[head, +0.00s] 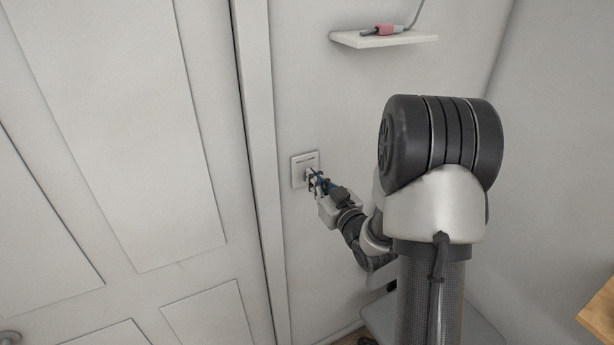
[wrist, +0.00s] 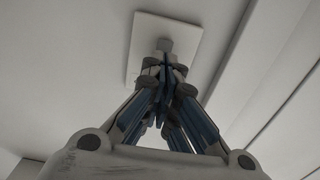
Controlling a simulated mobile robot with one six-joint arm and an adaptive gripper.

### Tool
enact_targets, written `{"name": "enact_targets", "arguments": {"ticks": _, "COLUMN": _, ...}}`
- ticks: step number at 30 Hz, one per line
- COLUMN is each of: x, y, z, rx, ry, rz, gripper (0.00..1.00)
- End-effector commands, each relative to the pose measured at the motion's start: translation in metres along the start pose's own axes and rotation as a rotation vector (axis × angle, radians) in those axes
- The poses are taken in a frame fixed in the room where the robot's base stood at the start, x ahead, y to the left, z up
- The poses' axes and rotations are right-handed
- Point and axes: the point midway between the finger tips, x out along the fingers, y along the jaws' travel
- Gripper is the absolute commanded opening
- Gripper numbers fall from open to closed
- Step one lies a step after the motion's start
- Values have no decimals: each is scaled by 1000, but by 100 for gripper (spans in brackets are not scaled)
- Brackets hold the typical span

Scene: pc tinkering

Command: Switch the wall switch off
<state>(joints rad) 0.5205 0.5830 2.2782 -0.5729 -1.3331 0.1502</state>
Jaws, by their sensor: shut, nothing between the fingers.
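The wall switch is a pale square plate (head: 301,161) on the wall, just right of the door frame in the head view. In the wrist view the plate (wrist: 183,38) fills the upper middle, with a small grey knob (wrist: 165,45) on it. My gripper (head: 312,176) is at the plate's lower right in the head view. It is shut and empty, and its fingertips (wrist: 163,62) are at or just below the knob. I cannot tell whether they touch it. The fingers hide part of the plate, and the switch's position is not readable.
A white panelled door (head: 110,130) and its frame (head: 262,150) stand left of the switch. A small white shelf (head: 405,40) above right holds a pink and grey corded item (head: 385,30). A wooden surface (head: 601,312) shows at the lower right. The wall around the switch is clear.

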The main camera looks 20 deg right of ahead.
Motion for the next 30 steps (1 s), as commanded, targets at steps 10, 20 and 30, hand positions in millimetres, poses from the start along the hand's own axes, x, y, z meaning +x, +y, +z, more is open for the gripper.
{"name": "enact_targets", "arguments": {"ticks": 10, "x": 7, "y": 0, "z": 0, "rx": 0, "ry": 0, "rz": 0, "gripper": 0}}
{"name": "enact_targets", "arguments": {"ticks": 20, "x": 14, "y": 0, "z": 0, "rx": 0, "ry": 1, "rz": 0, "gripper": 0}}
{"name": "enact_targets", "arguments": {"ticks": 30, "x": -3, "y": 1, "z": 1, "rx": 1, "ry": -1, "rz": 3, "gripper": 0}}
